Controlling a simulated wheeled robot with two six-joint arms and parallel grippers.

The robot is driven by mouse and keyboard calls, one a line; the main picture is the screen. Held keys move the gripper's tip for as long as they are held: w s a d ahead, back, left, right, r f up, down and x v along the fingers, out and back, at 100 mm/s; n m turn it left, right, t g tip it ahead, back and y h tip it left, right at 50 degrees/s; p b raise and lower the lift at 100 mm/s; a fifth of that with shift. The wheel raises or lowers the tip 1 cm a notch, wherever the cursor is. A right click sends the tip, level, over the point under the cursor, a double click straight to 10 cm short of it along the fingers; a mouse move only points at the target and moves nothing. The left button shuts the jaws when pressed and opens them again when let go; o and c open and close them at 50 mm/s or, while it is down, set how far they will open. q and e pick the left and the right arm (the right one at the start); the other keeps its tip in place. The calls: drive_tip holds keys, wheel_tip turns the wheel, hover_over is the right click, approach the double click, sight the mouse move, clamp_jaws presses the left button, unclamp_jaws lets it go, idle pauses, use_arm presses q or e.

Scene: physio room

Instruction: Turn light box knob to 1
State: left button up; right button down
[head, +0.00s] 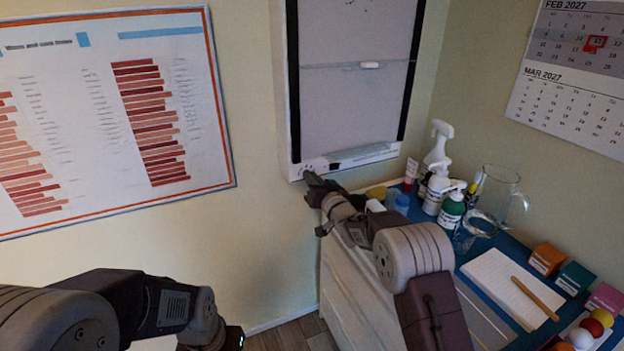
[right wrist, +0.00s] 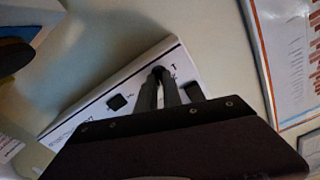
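The light box (head: 355,85) hangs on the wall, its pale panel unlit. Its white lower strip (head: 375,155) carries the controls. My right gripper (head: 308,176) is at the left end of this strip. In the right wrist view, the two dark fingers (right wrist: 160,80) lie close together, with their tips around the small dark knob (right wrist: 159,70). The fingers hide most of the knob, so its pointer cannot be read. A small printed mark, seemingly a 1, shows just right of it. My left arm is at the lower left of the head view; its gripper's fingers are not clear.
A black switch (right wrist: 117,102) sits on the strip beside the knob. Below, a blue-topped cabinet (head: 470,265) holds spray bottles (head: 437,150), a glass jug (head: 495,200), a notepad (head: 505,285) and small boxes. A framed chart (head: 110,110) hangs left. The wall between is clear.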

drive_tip(key=shift+s+a+f+n+b, duration=0.1)
drive_tip(key=shift+n+b, duration=2.4)
drive_tip(key=shift+n, duration=0.85)
drive_tip(key=shift+w+a+f+n+b, duration=0.1)
drive_tip(key=shift+n+b, duration=2.45)
drive_tip(key=shift+n, duration=0.75)
drive_tip(key=shift+s+a+f+n+b, duration=0.1)
drive_tip(key=shift+n+b, duration=2.4)
drive_tip(key=shift+n, duration=0.85)
drive_tip(key=c, duration=1.5)
unclamp_jaws()
drive_tip(key=shift+r, duration=0.1)
